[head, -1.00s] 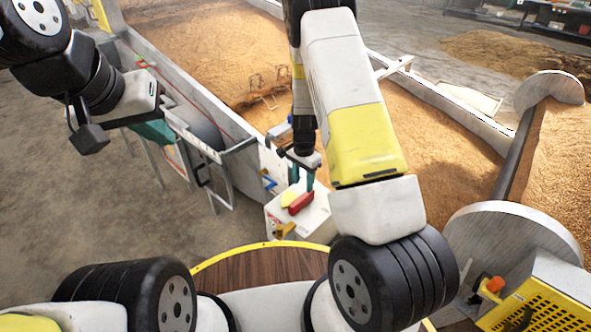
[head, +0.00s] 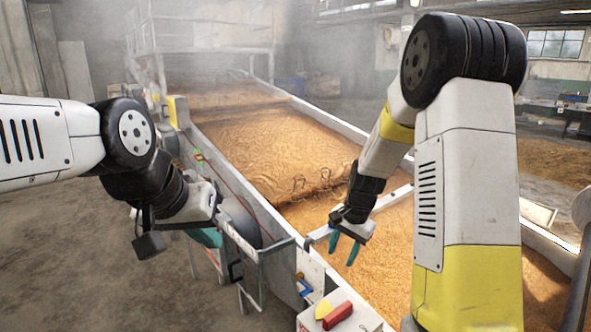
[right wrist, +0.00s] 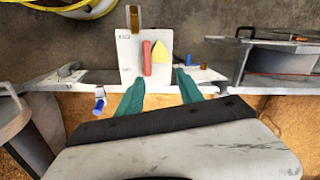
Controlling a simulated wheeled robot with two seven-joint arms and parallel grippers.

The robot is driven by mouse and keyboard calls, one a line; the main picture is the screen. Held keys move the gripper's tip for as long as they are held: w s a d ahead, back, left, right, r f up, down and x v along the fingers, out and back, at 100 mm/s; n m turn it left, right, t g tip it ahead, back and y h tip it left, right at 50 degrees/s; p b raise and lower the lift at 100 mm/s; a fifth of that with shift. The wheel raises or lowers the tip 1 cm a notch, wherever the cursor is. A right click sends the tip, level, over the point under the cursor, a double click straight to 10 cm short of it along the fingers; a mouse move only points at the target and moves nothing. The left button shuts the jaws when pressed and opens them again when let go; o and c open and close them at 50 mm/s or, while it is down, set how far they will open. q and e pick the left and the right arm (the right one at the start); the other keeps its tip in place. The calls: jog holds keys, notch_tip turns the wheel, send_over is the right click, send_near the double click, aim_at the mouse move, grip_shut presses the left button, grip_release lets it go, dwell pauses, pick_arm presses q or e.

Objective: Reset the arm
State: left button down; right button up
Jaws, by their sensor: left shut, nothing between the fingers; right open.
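My right gripper (head: 346,250) hangs from the raised right arm in the head view, its two teal fingers apart and empty. It is above the trough's near side, over the grain. In the right wrist view the open fingers (right wrist: 160,92) point towards a white box with a red block and a yellow piece, with nothing between them. My left gripper (head: 207,238) is at the left in the head view, beside the trough's outer wall. Its teal fingers are mostly hidden behind the wrist, and I see nothing held.
A long metal trough (head: 262,208) full of grain (head: 270,150) runs into the steamy background. A white box (head: 365,318) carries a red block (head: 338,315) and a yellow piece (head: 323,309). A metal bracket (head: 262,252) is close to my left gripper. Bare floor lies at the left.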

jog(key=s+r+n+t+y, duration=0.1)
jog(key=s+r+n, duration=0.1)
jog(key=s+r, duration=0.35)
jog(key=s+r+n+t, duration=0.1)
jog(key=s+r+n, duration=0.15)
jog(key=r, duration=0.55)
jog(key=s+d+r+n+t, duration=0.1)
jog(key=s+r, duration=0.6)
jog(key=s, duration=0.7)
jog(key=n+t, duration=0.1)
jog(key=n, duration=0.1)
jog(key=shift+n+t, duration=0.3)
jog(key=shift+n, duration=0.05)
jog(key=shift+s, duration=0.1)
jog(key=shift+c, duration=0.2)
